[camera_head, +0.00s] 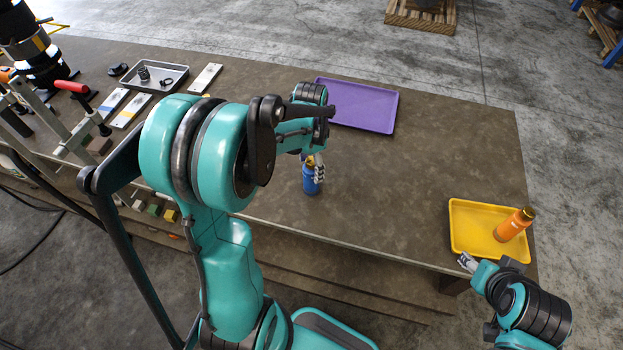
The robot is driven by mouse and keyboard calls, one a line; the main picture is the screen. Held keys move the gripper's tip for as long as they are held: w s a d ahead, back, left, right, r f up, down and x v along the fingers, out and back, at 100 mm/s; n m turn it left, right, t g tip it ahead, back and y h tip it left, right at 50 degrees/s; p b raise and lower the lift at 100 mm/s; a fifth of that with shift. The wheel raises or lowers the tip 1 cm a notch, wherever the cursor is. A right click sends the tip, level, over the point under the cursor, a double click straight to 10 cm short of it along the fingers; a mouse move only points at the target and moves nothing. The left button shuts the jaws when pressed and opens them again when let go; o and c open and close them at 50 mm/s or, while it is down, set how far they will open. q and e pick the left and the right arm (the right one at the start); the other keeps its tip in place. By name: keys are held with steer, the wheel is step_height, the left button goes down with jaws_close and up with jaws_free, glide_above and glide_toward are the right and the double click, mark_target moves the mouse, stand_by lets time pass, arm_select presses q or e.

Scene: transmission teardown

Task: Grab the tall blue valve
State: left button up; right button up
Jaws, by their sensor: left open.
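The tall blue valve (310,179) stands upright on the brown table, with a yellowish part near its top. My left gripper (318,168) is open at the valve's upper part, with a finger in front of it on the right. My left arm hides part of the gripper, so I cannot tell whether it touches the valve. My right gripper (466,262) is low at the right, by the table's front edge and the yellow tray. Its fingers are too small to tell open from shut.
A yellow tray (468,207) holds an orange cylinder (514,224) at the right. A purple tray (362,108) lies empty behind the valve. A grey tray (140,75) with small dark parts is at the back left. The table (425,165) is clear between the purple and yellow trays.

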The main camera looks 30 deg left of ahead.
arm_select(q)
steer(key=f, duration=0.4)
steer(key=shift+s+d+f+b, duration=0.15)
steer(key=shift+d+f+b, duration=0.05)
steer(key=shift+f+b, duration=0.2)
steer(key=shift+r, duration=0.1)
steer(key=shift+c, duration=0.4)
jaws_close()
